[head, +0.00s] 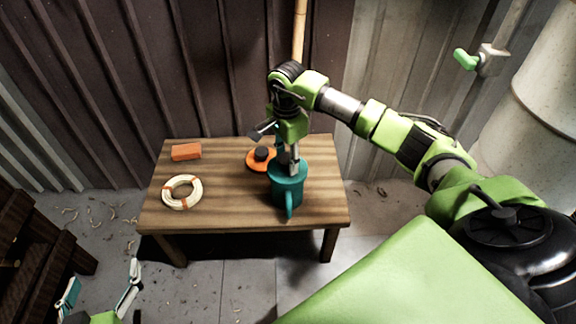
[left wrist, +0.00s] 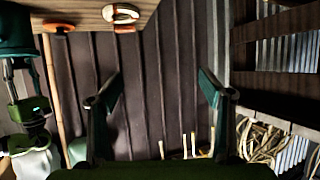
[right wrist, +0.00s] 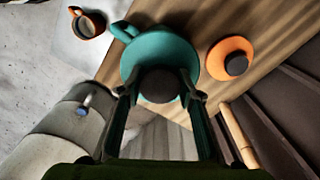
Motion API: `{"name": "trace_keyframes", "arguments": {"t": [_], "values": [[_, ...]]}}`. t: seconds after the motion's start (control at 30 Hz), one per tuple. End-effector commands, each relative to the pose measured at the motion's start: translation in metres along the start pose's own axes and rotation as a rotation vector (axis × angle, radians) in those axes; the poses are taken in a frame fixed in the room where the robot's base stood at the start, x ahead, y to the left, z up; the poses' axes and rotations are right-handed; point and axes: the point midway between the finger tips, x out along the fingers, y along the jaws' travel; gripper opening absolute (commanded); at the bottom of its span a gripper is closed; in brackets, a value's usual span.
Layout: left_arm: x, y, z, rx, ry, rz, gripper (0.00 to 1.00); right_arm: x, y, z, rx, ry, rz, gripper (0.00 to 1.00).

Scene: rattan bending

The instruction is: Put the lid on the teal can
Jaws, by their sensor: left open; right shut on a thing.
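The teal can (head: 287,192) stands upright near the front right of the wooden table, its handle toward the front. The teal lid (right wrist: 190,58) has a dark knob (right wrist: 158,86). My right gripper (head: 291,162) points down over the can and is shut on this knob. The lid lies over the can's mouth; I cannot tell whether it is fully seated. In the right wrist view the can is mostly hidden under the lid, with a teal handle (right wrist: 123,31) showing. My left gripper (head: 100,291) is open and empty, low at the left, away from the table.
A rattan ring (head: 182,192) and an orange block (head: 186,152) are on the left of the table (head: 230,212). An orange mug (right wrist: 88,22) shows in the right wrist view. A corrugated wall stands behind.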

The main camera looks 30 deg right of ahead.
Motion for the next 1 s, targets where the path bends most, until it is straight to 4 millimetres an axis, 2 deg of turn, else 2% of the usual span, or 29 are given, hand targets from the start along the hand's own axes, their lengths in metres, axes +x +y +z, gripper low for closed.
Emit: {"name": "trace_keyframes", "arguments": {"t": [1.0], "values": [[0.002, 0.001, -0.014, 0.002, 0.056, 0.002, 0.73, 0.003, 0.000, 0.000, 0.000, 0.000, 0.000, 0.12]]}}
